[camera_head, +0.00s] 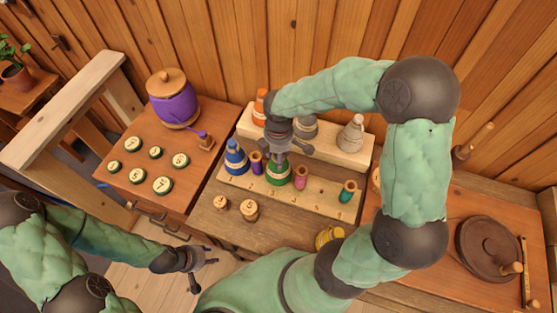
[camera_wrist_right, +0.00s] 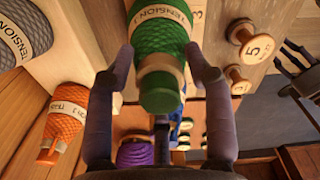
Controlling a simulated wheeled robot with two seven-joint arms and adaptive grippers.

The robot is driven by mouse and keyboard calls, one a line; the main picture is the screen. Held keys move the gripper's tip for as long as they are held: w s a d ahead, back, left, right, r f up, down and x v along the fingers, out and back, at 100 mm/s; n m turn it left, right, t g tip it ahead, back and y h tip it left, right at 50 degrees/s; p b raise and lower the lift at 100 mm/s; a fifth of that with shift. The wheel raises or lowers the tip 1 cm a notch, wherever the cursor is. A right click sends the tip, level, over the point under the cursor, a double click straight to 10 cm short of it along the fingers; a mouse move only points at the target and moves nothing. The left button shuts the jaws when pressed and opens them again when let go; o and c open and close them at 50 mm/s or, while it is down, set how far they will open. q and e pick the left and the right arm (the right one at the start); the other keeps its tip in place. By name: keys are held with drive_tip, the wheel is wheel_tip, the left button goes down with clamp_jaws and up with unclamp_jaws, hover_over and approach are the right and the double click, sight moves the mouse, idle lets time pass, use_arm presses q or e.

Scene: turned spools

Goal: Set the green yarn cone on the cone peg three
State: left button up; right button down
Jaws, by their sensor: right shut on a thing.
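The green yarn cone (camera_head: 279,178) is at the long pale board (camera_head: 318,201) in the head view, between small purple and pink spools. I cannot tell whether its base rests on the board or is slightly above it. My right gripper (camera_head: 279,154) is above the cone and shut on its upper part. In the right wrist view the green cone (camera_wrist_right: 160,40) lies between the two dark fingers of the right gripper (camera_wrist_right: 160,62). Peg three is not visible; a number 3 shows on the board beside the cone. My left gripper (camera_head: 203,268) is open and empty at lower left.
A blue cone (camera_head: 236,158), purple spool (camera_head: 256,164), pink spool (camera_head: 301,178) and teal spool (camera_head: 347,191) stand along the board. Behind is a pale block (camera_head: 345,153) with orange and grey cones. Two wooden spools (camera_head: 249,211) stand in front. A purple jar (camera_head: 174,105) stands left.

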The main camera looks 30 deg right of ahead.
drive_tip(key=shift+f+b, duration=0.5)
drive_tip(key=shift+f, duration=0.35)
drive_tip(key=shift+p, duration=0.3)
idle(0.6)
drive_tip(key=shift+f+b, duration=0.4)
drive_tip(key=shift+f, duration=0.15)
idle(0.5)
drive_tip(key=c, duration=0.8)
unclamp_jaws()
drive_tip(key=shift+r, duration=0.1)
drive_tip(key=shift+r+p, duration=4.75)
drive_tip(key=shift+r, duration=0.7)
